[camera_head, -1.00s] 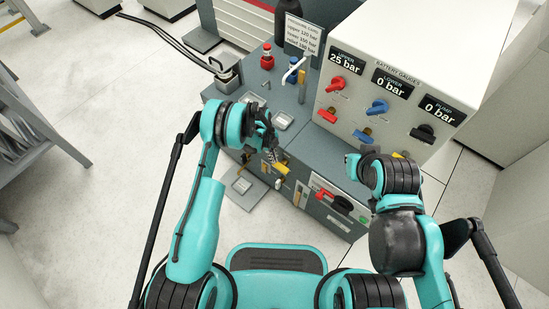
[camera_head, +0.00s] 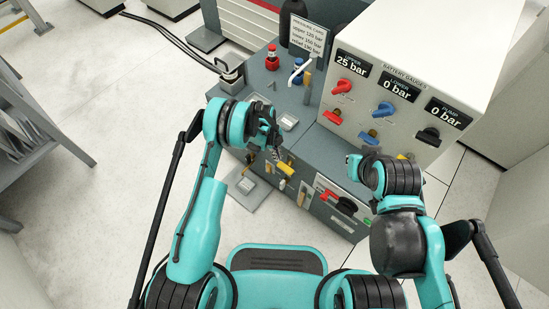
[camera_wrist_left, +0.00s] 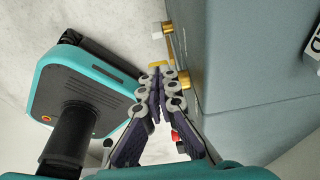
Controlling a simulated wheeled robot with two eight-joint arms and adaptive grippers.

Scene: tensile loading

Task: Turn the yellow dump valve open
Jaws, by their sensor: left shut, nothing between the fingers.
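The yellow dump valve handle (camera_head: 286,169) sticks out from the front of the grey cabinet, low and left of the gauge box. My left gripper (camera_head: 276,153) is shut and empty just above and left of this handle. In the left wrist view the shut fingers (camera_wrist_left: 162,72) lie close to the cabinet face, with a yellow piece (camera_wrist_left: 158,64) right at the tips. The fingers partly hide it, and I cannot tell whether they touch it. My right arm is folded in front of the cabinet; its fingers do not show clearly.
The gauge box (camera_head: 405,90) has red, blue and black knobs and reads 25, 0 and 0 bar. Red and blue fittings stand on the cabinet top (camera_head: 262,88).

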